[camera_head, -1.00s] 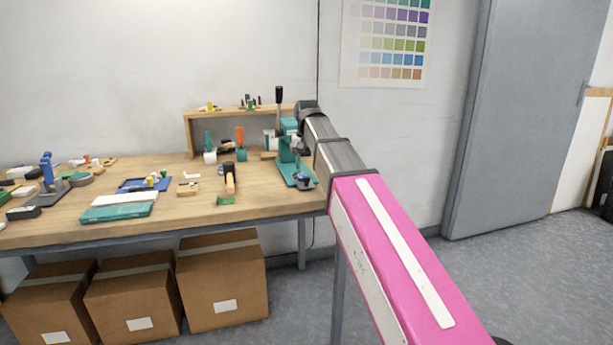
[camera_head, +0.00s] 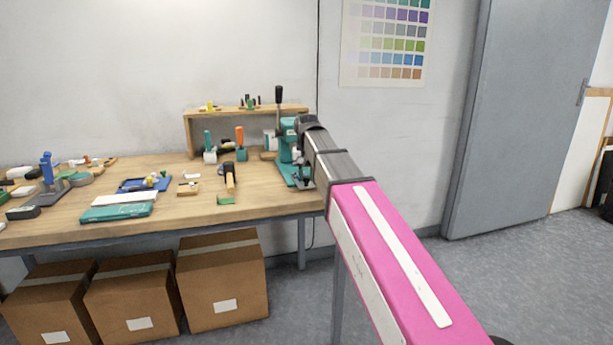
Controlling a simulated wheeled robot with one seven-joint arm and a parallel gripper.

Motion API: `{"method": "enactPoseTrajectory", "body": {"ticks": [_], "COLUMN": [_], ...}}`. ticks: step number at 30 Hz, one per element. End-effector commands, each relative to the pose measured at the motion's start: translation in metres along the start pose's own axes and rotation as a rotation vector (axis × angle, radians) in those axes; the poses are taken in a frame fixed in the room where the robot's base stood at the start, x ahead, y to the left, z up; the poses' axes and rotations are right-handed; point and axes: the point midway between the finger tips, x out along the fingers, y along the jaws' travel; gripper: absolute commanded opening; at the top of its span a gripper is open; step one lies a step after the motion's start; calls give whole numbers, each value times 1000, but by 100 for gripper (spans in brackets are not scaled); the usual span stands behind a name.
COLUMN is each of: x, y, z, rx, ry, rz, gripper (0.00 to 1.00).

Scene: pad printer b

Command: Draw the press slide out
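The teal pad press (camera_head: 287,146) stands at the right end of the wooden workbench, with a black-handled lever (camera_head: 279,95) upright at its top. Its teal base reaches toward the bench's front right. My pink and grey arm comes in from the lower right, and its grey far end overlaps the press's right side. How far out the slide is cannot be told.
The workbench (camera_head: 150,222) holds a teal case (camera_head: 116,213), a blue tray and several small tools left of the press. A wooden shelf (camera_head: 247,111) stands behind. Cardboard boxes (camera_head: 222,280) sit underneath. The floor on the right is clear, before a grey door (camera_head: 515,120).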

Motion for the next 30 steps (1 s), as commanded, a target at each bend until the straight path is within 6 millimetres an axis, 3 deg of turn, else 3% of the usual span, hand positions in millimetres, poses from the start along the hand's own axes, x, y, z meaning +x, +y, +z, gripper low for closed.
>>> {"method": "enactPoseTrajectory", "body": {"ticks": [4, 11, 12, 13, 14, 24, 30], "x": [0, 0, 0, 0, 0, -3, -26], "y": [3, 3, 3, 3, 3, 3, 2], "z": [11, 12, 12, 12, 12, 10, 9], "rx": [0, 0, 0, 0, 0, 0, 0], "ry": [0, -5, -5, -4, -4, -1, 1], "rz": [0, 1, 1, 1, 1, 0, 0], "gripper": [0, 0, 40, 49, 52, 52, 52]}}
